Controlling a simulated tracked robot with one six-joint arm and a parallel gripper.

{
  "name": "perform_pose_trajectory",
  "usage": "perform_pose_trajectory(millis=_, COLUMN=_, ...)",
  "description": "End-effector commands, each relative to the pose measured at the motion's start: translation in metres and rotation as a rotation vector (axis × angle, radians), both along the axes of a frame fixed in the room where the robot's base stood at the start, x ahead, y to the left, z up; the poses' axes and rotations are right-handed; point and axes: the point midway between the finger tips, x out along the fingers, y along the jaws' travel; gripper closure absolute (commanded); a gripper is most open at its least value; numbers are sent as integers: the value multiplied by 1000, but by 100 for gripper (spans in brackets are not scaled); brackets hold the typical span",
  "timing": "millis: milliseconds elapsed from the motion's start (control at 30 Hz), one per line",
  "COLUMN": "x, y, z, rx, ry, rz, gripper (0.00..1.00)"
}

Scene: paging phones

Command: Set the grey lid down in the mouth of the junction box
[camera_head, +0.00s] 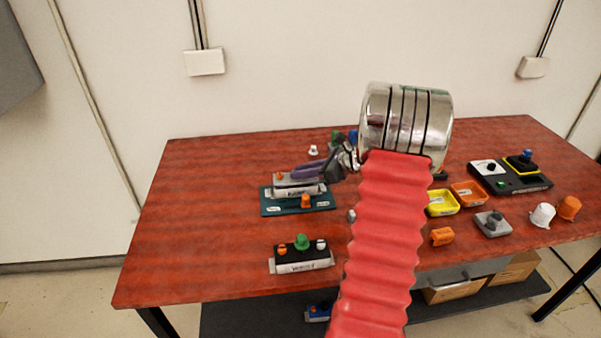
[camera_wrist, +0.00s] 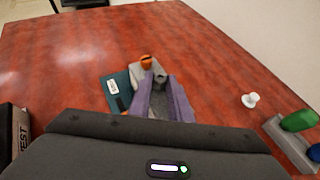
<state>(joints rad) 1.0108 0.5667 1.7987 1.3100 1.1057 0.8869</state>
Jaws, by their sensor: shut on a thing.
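My gripper (camera_head: 312,171), with purple fingers, is shut on a small grey piece that appears to be the grey lid (camera_wrist: 160,105). Only part of it shows between the fingers (camera_wrist: 163,98) in the wrist view. It is right over, or at, a grey box with a white label (camera_head: 298,191), which seems to be the junction box. This box stands on a teal board (camera_head: 270,208) and also shows in the wrist view (camera_wrist: 138,76). The fingers hide its mouth, so I cannot tell whether the lid touches it.
A labelled device with a green knob (camera_head: 302,243) stands in front. Yellow (camera_head: 441,210) and orange (camera_head: 468,202) trays, a grey block with a knob (camera_head: 492,225) and a black console (camera_head: 510,183) are at right. A white knob (camera_wrist: 250,100) stands alone. The table's left side is clear.

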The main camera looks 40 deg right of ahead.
Motion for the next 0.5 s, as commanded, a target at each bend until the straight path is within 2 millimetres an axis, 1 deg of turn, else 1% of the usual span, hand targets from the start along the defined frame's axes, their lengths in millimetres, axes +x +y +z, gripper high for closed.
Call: perform_pose_trajectory(millis=500, x=0, y=0, z=-5, rx=0, ry=0, rz=0, gripper=100)
